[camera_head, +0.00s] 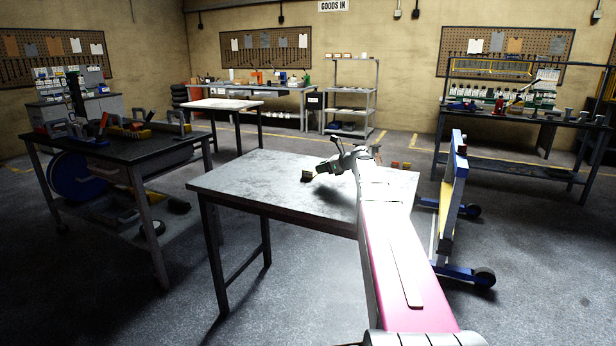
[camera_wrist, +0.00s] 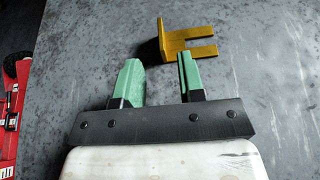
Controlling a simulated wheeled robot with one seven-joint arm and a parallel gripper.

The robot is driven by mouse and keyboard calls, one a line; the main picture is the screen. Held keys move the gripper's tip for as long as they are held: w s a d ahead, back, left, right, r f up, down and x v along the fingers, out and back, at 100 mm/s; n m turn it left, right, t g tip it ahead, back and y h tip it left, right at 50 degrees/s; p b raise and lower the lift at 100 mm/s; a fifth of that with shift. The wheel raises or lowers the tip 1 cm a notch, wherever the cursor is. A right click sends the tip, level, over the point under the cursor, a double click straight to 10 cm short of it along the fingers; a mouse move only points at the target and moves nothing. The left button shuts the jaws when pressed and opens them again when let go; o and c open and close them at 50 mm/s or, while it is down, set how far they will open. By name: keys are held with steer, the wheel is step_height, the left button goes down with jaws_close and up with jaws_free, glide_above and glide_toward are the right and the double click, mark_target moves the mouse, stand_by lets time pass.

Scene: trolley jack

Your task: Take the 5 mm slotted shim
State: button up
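A golden-yellow slotted piece (camera_wrist: 182,42), with two prongs pointing right and a raised plate at its left end, lies on the grey tabletop in the wrist view. No thickness mark can be read on it. My gripper (camera_wrist: 159,76) has green fingers spread apart with nothing between them. The yellow piece lies just beyond the fingertips, apart from them. In the head view, a small yellowish piece (camera_head: 307,174) sits on the grey table (camera_head: 255,185), just left of my gripper (camera_head: 322,170).
A red object (camera_wrist: 12,110) shows at the left edge of the wrist view. Small red and tan blocks (camera_head: 400,165) sit at the table's right end. A blue wheeled frame (camera_head: 452,195) stands right of the table. The table's left part is bare.

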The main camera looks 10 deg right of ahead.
mark_target(311, 172)
steer(key=shift+x, duration=3.4)
steer(key=shift+r, duration=0.1)
jaws_close()
